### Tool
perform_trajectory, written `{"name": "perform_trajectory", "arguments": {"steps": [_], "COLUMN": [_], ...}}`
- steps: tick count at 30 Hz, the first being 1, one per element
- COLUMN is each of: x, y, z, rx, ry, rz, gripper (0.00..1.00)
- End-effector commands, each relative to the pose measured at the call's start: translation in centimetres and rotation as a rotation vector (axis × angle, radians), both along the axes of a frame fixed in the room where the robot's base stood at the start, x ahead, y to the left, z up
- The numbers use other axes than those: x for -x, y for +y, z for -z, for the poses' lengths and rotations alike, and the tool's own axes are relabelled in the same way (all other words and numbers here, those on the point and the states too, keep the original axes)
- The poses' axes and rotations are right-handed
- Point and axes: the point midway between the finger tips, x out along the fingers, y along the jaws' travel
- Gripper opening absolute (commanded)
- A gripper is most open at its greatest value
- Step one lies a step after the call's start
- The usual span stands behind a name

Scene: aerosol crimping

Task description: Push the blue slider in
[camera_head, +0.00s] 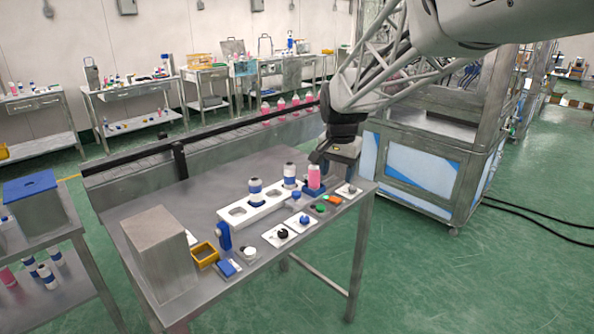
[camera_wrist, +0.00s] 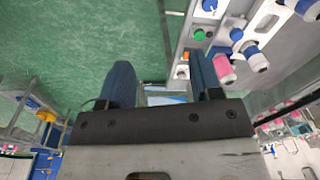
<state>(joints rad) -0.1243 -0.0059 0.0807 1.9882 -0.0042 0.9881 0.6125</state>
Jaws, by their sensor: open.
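Several small blue parts are on the steel table, and I cannot tell for certain which is the slider. One is a blue piece on a white plate (camera_head: 304,219) near the table's front right. Another is a flat blue block (camera_head: 228,268) at the front left edge. My gripper (camera_head: 325,157) is above the back right of the table, close to a pink bottle (camera_head: 314,178) in a blue base. In the wrist view my gripper (camera_wrist: 162,82) has its two dark blue fingers apart with nothing held between them. The pink bottle (camera_wrist: 224,70) shows right of the fingers.
A white rack (camera_head: 238,211) holds two white-and-blue cans. Green (camera_head: 320,208) and orange (camera_head: 334,200) buttons sit near the right edge. A steel box (camera_head: 160,253), a yellow bin (camera_head: 205,254) and a blue upright part (camera_head: 223,237) stand at the left. A conveyor runs behind.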

Motion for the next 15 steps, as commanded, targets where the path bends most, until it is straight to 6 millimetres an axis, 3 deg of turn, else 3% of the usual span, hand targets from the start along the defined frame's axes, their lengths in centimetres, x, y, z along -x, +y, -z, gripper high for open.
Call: {"name": "perform_trajectory", "arguments": {"steps": [15], "x": [-11.3], "y": [4.9], "z": [4.8], "rx": [-0.008], "ry": [0.047], "rz": [0.145], "gripper": [0.59]}}
